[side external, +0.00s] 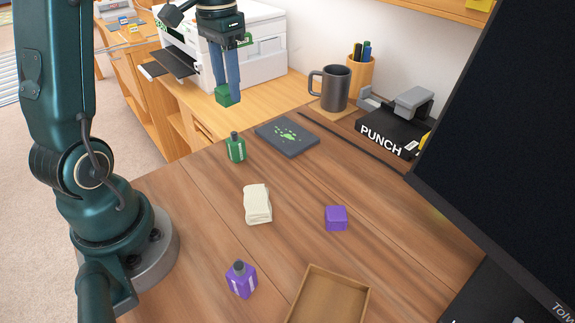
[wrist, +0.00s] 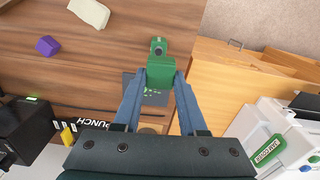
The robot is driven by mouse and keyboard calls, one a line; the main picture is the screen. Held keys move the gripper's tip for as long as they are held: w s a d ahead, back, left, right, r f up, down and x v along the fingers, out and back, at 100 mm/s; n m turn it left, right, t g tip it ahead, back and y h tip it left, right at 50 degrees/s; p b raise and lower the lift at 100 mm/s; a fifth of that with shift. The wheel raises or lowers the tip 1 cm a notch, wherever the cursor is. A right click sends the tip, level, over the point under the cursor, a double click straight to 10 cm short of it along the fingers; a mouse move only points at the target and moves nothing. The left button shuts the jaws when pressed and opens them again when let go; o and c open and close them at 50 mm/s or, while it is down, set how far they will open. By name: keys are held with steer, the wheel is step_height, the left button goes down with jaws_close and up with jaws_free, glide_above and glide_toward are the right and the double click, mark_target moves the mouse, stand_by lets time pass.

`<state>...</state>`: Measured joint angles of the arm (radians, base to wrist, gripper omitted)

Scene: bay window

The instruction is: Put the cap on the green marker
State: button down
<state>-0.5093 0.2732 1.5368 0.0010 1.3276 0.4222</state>
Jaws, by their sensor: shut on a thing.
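My gripper (side external: 227,88) is shut on the green cap (side external: 227,98), a block-like piece held between its two blue fingers, high above the desk. In the wrist view the cap (wrist: 160,74) sits between the fingertips. The green marker (side external: 236,149) stands upright on the desk, uncapped, with a dark tip on top and a pale label. It is below the cap and apart from it. In the wrist view the marker (wrist: 158,47) shows just beyond the cap, and the cap may hide part of it.
A dark mat with green splashes (side external: 287,138) lies right of the green marker. A cream cloth-like thing (side external: 257,204), a purple cap (side external: 336,218), a purple marker (side external: 241,280) and an open tray (side external: 362,305) are nearer. A mug (side external: 333,90) and hole punch (side external: 390,135) stand at the right.

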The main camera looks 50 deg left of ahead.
steer(key=shift+d+f, duration=0.15)
steer(key=shift+f, duration=3.05)
steer(key=shift+f, duration=0.2)
jaws_free()
steer(key=shift+r, duration=3.55)
